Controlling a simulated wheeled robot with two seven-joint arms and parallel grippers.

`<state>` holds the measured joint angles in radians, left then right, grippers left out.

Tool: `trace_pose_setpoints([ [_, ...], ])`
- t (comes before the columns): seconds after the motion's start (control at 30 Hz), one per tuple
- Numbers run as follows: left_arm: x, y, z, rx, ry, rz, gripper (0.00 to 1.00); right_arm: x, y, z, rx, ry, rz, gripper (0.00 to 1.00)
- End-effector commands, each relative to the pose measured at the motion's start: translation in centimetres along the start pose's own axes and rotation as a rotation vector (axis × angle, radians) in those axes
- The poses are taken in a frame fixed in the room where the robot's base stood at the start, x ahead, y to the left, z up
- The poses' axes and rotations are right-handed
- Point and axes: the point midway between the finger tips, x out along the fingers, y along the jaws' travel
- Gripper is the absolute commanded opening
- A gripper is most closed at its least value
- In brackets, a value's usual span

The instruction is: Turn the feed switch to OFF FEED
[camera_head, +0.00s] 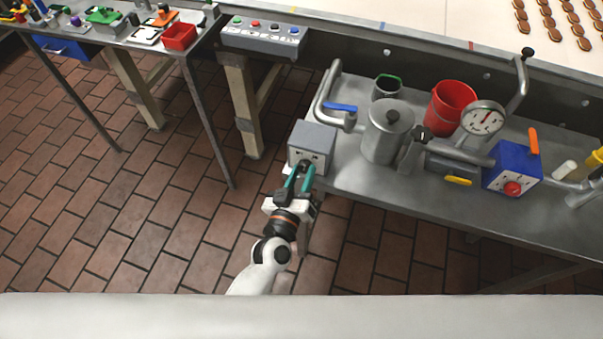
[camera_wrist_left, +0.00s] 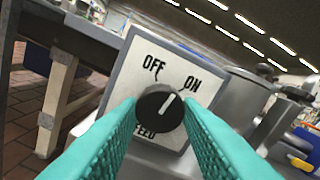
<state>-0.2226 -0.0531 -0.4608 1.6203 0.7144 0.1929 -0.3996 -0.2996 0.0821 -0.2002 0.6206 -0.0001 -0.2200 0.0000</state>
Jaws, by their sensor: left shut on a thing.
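The feed switch is a round black knob (camera_wrist_left: 160,107) with a white pointer line, on the pale front of a grey box (camera_head: 312,138). In the left wrist view, OFF stands above the knob, ON is up and to the right, and FEED is below, partly hidden. The pointer line slants up and slightly right, between OFF and ON. My left gripper (camera_head: 300,174) is at the box front, its teal fingers on either side of the knob and shut on it. The wrist view shows both fingers (camera_wrist_left: 160,120) at the knob's sides. My right gripper is not in view.
The box stands at the left end of a steel bench (camera_head: 385,195). A blue-handled pipe (camera_head: 341,107), a lidded metal pot (camera_head: 387,132), a red bucket (camera_head: 451,107) and a gauge (camera_head: 483,118) are to its right. The tiled floor to the left is clear.

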Motion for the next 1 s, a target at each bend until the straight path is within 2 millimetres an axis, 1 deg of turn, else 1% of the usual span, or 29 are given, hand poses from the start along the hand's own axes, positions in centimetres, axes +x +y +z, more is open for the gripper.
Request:
trace_pose_setpoints([
  [0.3,0.02,0.0,0.03,-0.3,-0.001,0.0,0.09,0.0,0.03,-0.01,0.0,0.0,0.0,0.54],
  [0.6,0.02,0.0,0.03,-0.55,-0.002,0.0,0.09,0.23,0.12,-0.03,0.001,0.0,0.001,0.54],
  [0.8,0.01,0.0,0.03,-0.667,-0.001,0.0,0.09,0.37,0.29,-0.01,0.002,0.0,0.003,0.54],
  [1.0,0.01,0.0,0.03,-0.735,-0.001,0.0,0.09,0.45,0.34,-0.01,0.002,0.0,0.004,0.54],
])
